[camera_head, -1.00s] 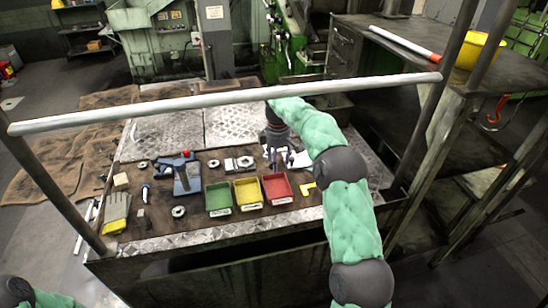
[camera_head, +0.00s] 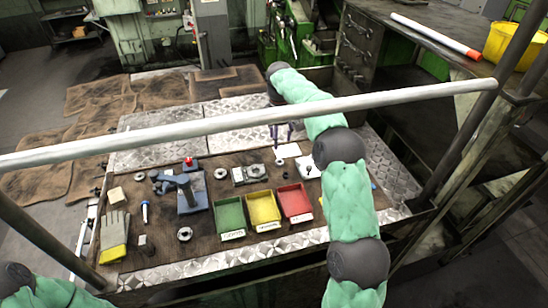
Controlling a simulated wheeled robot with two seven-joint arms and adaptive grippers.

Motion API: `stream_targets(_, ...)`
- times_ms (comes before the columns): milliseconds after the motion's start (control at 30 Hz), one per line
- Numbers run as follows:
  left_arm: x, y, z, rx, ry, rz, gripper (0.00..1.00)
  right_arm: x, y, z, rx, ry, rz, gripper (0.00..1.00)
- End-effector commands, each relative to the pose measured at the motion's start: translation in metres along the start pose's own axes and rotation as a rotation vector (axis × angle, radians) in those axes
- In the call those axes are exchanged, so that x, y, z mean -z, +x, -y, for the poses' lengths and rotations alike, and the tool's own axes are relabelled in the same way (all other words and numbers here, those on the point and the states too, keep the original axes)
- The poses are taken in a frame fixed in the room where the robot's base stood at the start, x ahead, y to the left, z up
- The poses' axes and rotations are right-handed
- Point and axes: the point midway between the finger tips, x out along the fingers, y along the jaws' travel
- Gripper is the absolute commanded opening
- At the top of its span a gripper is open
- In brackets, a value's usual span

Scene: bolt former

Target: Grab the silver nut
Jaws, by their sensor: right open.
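Several silver, ring-like nuts lie on the dark work board: one (camera_head: 220,173) behind the green tray, one (camera_head: 184,234) near the front edge, and a small one (camera_head: 280,161) at the back right. I cannot tell which is the task's silver nut. My right gripper (camera_head: 283,134) is open, its two dark fingers pointing down above the back right of the board, just behind the small nut in the picture. Nothing shows between the fingers. The white rail hides part of its wrist. My left arm shows at the bottom left, but its gripper is out of view.
Green (camera_head: 230,217), yellow (camera_head: 263,208) and red (camera_head: 295,203) trays stand mid-board. A blue vise-like tool (camera_head: 189,195), a glove (camera_head: 115,236) and a metal block (camera_head: 249,174) lie around. A white rail (camera_head: 200,128) crosses above the table.

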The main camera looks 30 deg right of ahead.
Motion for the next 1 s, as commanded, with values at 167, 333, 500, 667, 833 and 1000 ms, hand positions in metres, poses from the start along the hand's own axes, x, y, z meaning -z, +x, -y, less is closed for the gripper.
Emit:
stream_targets(167,-0.001,0.006,0.002,0.0,0.0,0.003,0.4,-0.001,0.019,0.001,0.002,0.0,0.002,0.57)
stream_targets(333,-0.001,0.014,0.005,0.0,0.0,0.002,0.4,-0.001,0.045,0.001,0.002,0.0,0.001,0.57)
stream_targets(500,0.0,0.016,0.006,0.0,0.0,0.002,0.4,-0.001,0.056,0.0,0.0,0.001,0.0,0.57)
stream_targets(667,0.0,0.022,0.008,0.0,0.0,0.002,0.4,-0.004,0.07,0.002,0.002,0.001,0.001,0.57)
stream_targets(833,0.0,0.033,0.012,0.0,0.0,0.002,0.4,-0.007,0.096,0.003,0.003,0.0,0.002,0.57)
stream_targets(1000,0.0,0.035,0.013,0.0,0.0,0.002,0.4,-0.006,0.107,0.003,0.0,0.001,0.0,0.57)
